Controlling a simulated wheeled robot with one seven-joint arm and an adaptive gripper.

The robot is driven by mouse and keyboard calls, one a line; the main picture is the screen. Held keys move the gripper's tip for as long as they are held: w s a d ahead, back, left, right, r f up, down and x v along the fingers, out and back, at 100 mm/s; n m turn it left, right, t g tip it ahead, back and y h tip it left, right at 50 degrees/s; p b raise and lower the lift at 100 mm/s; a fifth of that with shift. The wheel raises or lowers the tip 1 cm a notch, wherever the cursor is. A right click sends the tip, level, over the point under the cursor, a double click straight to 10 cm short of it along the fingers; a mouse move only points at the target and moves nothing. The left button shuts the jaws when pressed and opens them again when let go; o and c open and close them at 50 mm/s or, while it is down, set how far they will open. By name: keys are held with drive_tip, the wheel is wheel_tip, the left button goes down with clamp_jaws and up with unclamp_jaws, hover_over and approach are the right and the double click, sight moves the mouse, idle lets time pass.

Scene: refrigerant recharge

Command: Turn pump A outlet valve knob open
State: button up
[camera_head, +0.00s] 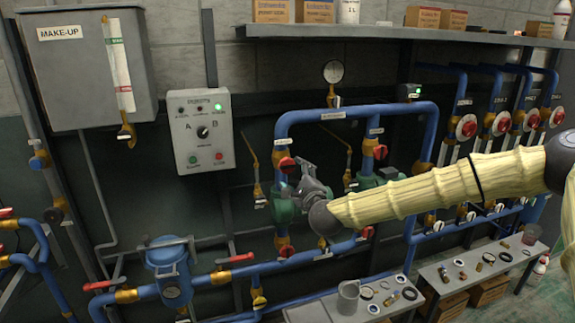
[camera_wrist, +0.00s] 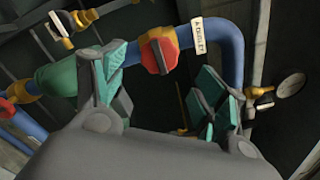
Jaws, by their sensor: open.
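The pump A outlet valve knob is red (camera_wrist: 158,56) and sits on a brass valve body on a blue pipe; the label beside it (camera_wrist: 199,36) appears to read "A OUTLET". In the head view the red knob (camera_head: 286,164) is on the left vertical blue pipe, just left of and above my gripper (camera_head: 304,178). In the wrist view my gripper (camera_wrist: 162,82) is open and empty, with the knob ahead between its fingers, toward the left finger. The knob appears apart from both fingers. The green pump body (camera_wrist: 62,76) is partly hidden by the left finger.
A similar red knob (camera_head: 380,152) is on the neighbouring pipe to the right. A control box (camera_head: 202,131) marked A and B hangs at the left. A round gauge (camera_head: 333,72) stands above the pipes. A bench (camera_head: 440,285) with small parts is below right.

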sight(288, 167)
drive_tip(key=p+x, duration=0.2)
drive_tip(key=x, duration=0.5)
drive_tip(key=shift+w+a+f, duration=0.1)
drive_tip(key=shift+w+a, duration=0.05)
drive_tip(key=shift+w, duration=0.2)
drive_tip(key=c, duration=1)
drive_tip(key=shift+c, duration=0.2)
